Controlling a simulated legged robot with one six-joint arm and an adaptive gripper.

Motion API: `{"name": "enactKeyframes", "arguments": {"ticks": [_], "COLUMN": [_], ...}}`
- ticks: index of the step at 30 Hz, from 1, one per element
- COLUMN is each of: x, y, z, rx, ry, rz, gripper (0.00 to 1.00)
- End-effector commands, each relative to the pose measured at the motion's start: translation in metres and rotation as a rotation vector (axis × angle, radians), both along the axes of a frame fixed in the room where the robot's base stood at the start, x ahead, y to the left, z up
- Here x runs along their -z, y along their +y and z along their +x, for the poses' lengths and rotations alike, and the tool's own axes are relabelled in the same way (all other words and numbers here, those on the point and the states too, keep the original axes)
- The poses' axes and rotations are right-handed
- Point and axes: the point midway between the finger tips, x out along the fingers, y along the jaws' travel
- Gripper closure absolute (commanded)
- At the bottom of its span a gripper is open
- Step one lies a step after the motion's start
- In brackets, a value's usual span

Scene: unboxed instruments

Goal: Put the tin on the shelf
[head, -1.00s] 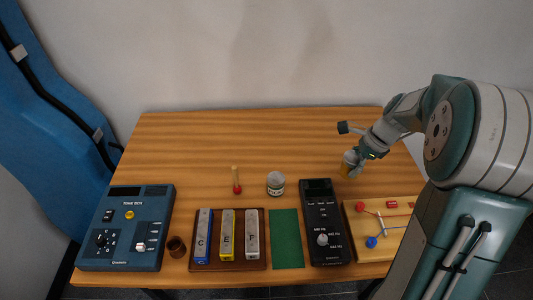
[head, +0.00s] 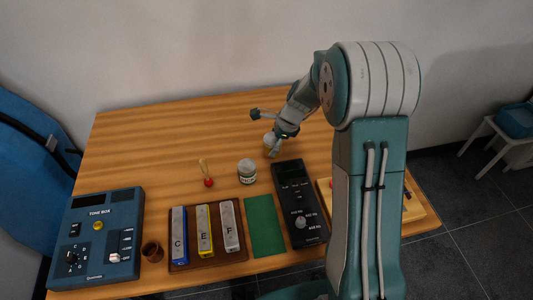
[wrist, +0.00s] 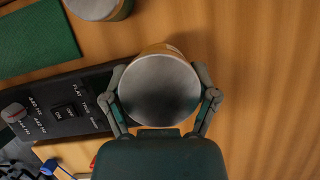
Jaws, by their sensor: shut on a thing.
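My gripper (head: 272,150) is shut on a tin (head: 269,140) near the far end of the black meter. In the wrist view my gripper (wrist: 160,80) has a finger on each side of the tin, whose round grey top (wrist: 159,91) faces the camera, with a yellow-orange side just showing. The tin looks upright; its gap above the table is hard to judge. A second tin with a pale label (head: 247,172) stands on the table to the left, also at the wrist view's top edge (wrist: 97,7). I make out no shelf.
The wooden table (head: 150,140) is clear at the back left. Along the front are a blue tone box (head: 97,240), a brown cup (head: 152,251), lettered bars (head: 205,232), a green mat (head: 264,226) and the meter (head: 298,205). A red-tipped mallet (head: 207,177) lies behind. A stool (head: 500,135) stands right.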

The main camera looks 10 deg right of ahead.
Motion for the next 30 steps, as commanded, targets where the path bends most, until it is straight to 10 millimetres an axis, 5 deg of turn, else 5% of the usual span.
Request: {"name": "enactKeyframes", "arguments": {"ticks": [14, 23, 24, 25, 30], "x": [0.049, 0.052, 0.053, 0.053, 0.052], "y": [0.016, 0.016, 0.015, 0.016, 0.015], "z": [0.008, 0.008, 0.008, 0.008, 0.008], "rx": [0.001, 0.0, 0.0, 0.0, 0.0], "ry": [0.001, -0.001, -0.001, -0.001, -0.001], "rz": [0.0, 0.0, 0.0, 0.0, 0.0], "gripper": [0.76, 0.76, 0.2, 0.06, 0.0]}}
